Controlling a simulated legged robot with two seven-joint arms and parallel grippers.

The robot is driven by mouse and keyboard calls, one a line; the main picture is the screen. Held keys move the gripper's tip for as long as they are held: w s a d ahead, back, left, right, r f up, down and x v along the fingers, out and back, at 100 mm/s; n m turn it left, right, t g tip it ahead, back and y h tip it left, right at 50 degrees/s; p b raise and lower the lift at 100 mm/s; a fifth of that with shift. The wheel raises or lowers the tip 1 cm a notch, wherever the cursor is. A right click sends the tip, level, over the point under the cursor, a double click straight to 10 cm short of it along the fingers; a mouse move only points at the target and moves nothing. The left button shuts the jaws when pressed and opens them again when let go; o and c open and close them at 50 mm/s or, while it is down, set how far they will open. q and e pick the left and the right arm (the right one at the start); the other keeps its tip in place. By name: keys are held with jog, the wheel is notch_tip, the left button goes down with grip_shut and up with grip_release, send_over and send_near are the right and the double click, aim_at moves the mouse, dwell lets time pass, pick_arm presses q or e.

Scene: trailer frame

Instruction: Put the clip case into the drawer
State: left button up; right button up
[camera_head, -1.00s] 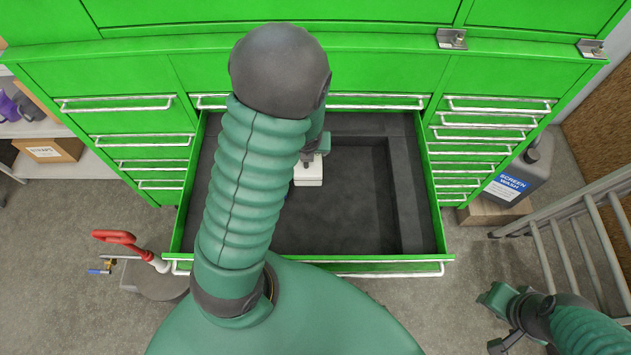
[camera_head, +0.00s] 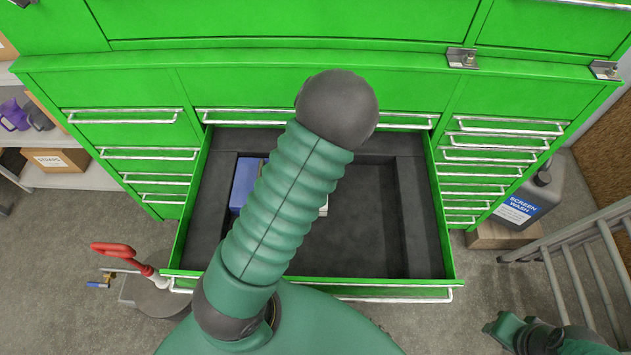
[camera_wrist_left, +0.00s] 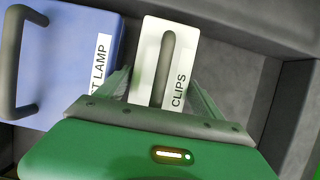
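The white clip case (camera_wrist_left: 178,42), labelled CLIPS and with a dark handle, lies in the open drawer (camera_head: 420,205). In the head view only a small white part of the case (camera_head: 324,206) shows beside my left arm. My left gripper (camera_wrist_left: 160,76) has its fingers spread wide, one on each side of the case, with the handle between them. The fingertips are close to the case's sides; contact is hard to tell. In the head view my left arm hides this gripper. My right gripper (camera_head: 497,329) is partly visible at the bottom right, away from the drawer.
A blue case (camera_wrist_left: 62,70) labelled LAMP lies left of the clip case; it also shows in the head view (camera_head: 244,182). The right part of the drawer is bare. Outside it are a ladder (camera_head: 575,255), a screen wash can (camera_head: 527,200) and a red-handled tool (camera_head: 113,249).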

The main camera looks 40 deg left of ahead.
pick_arm(q)
jog(key=shift+r, duration=0.3)
jog(key=p+v, duration=0.2)
jog(key=v, duration=0.9)
jog(key=shift+s+d+r+p, duration=0.1)
jog(key=shift+d+r+p, duration=0.05)
jog(key=shift+r+p, duration=0.2)
jog(key=s+d+r+n+h, duration=0.1)
jog(key=d+n, duration=0.5)
jog(key=n, duration=0.8)
jog(key=s+d+r+n+g+h, duration=0.1)
jog(key=d+n, duration=0.6)
jog(key=n, duration=0.7)
jog(key=shift+s+d+r+h, duration=0.2)
jog(key=shift+s+r+h, duration=0.3)
jog(key=shift+s+r, duration=0.5)
jog(key=shift+s+f, duration=0.1)
